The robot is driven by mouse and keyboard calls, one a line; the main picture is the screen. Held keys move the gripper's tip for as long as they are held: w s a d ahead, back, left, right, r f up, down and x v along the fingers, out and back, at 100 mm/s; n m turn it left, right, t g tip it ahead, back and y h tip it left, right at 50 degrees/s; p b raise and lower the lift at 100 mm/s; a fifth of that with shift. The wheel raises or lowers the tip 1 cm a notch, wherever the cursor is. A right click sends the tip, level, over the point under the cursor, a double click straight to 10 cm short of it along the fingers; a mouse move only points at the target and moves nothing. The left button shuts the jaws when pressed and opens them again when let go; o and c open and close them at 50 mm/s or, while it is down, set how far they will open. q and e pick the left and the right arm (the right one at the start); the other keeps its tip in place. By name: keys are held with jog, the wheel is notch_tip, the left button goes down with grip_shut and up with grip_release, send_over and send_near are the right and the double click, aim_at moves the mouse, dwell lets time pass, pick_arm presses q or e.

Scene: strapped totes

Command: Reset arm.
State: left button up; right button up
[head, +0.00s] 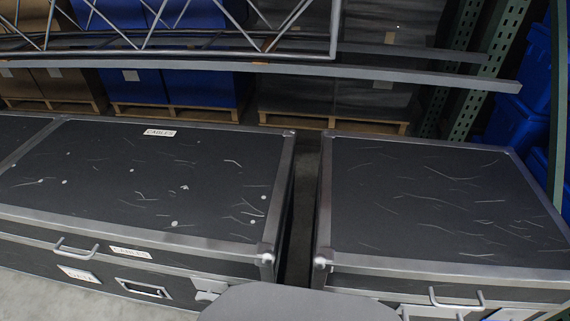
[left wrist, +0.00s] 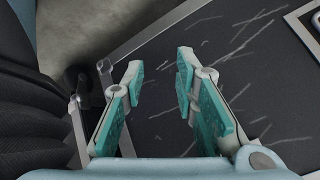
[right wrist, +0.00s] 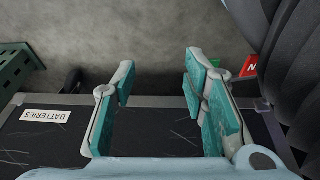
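My left gripper (left wrist: 160,85) shows in the left wrist view. Its two teal-padded fingers stand apart with nothing between them, over a scratched dark case top. My right gripper (right wrist: 157,85) shows in the right wrist view, also with its fingers apart and empty. Behind it are grey floor and the edge of a dark case with a BATTERIES label (right wrist: 45,116). Neither gripper shows in the head view. No tote or strap is in either gripper.
Two dark metal-edged cases, a left one (head: 150,185) and a right one (head: 430,205), stand side by side with a narrow gap between. Behind them are a grey beam (head: 300,72), a truss (head: 200,50), wrapped pallet loads and blue bins (head: 515,125).

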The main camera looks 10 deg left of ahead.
pick_arm(q)
jog(key=s+a+r+n+g+p, duration=0.1)
jog(key=s+r+n+g+p, duration=0.2)
jog(key=s+r+p, duration=0.5)
jog(key=s+a+r+n+g+p, duration=0.1)
jog(key=s+r+g+p, duration=0.3)
jog(key=p, duration=1.6)
jog(key=s+r+n, duration=0.1)
jog(key=s+r, duration=0.3)
jog(key=s, duration=0.3)
jog(key=shift+s+a+n+y, duration=0.15)
jog(key=shift+a+n+y, duration=0.15)
jog(key=shift+a+n, duration=0.1)
pick_arm(e)
jog(key=s+d+r+g, duration=0.2)
jog(key=s+r, duration=1.3)
jog(key=r, duration=0.2)
jog(key=shift+s+r, duration=0.15)
jog(key=shift+r, duration=0.15)
pick_arm(q)
jog(key=shift+r, duration=0.1)
